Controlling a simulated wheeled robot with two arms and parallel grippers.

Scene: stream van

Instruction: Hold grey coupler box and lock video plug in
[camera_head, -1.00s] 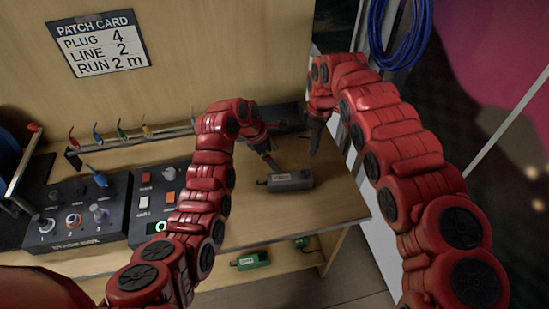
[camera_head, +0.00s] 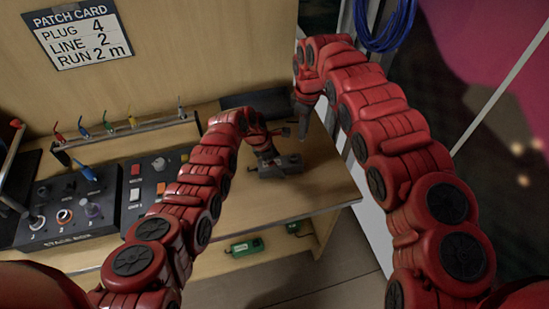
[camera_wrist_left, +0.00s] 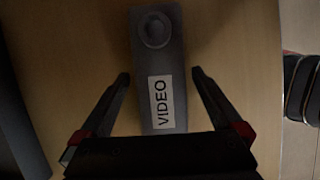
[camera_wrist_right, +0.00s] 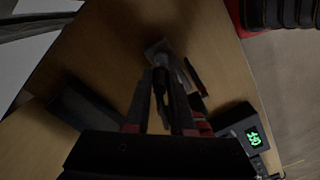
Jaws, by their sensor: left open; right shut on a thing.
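The grey coupler box (camera_head: 290,163) lies on the bench near its right end. In the left wrist view the box (camera_wrist_left: 158,65) shows a white VIDEO label and a round socket at its far end. My left gripper (camera_wrist_left: 161,76) is open, one finger on each side of the box, with gaps visible. In the head view my left gripper (camera_head: 272,160) hides part of the box. My right gripper (camera_head: 302,128) is above the bench behind the box. In the right wrist view it is shut on a dark thing (camera_wrist_right: 160,80), apparently the video plug; its details are too dark to tell.
Control panels (camera_head: 65,205) and a rack of coloured plugs (camera_head: 125,130) stand on the left of the bench. A dark flat tray (camera_head: 255,99) lies against the back wall. A green box (camera_head: 247,247) is on the shelf below. The bench front right is clear.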

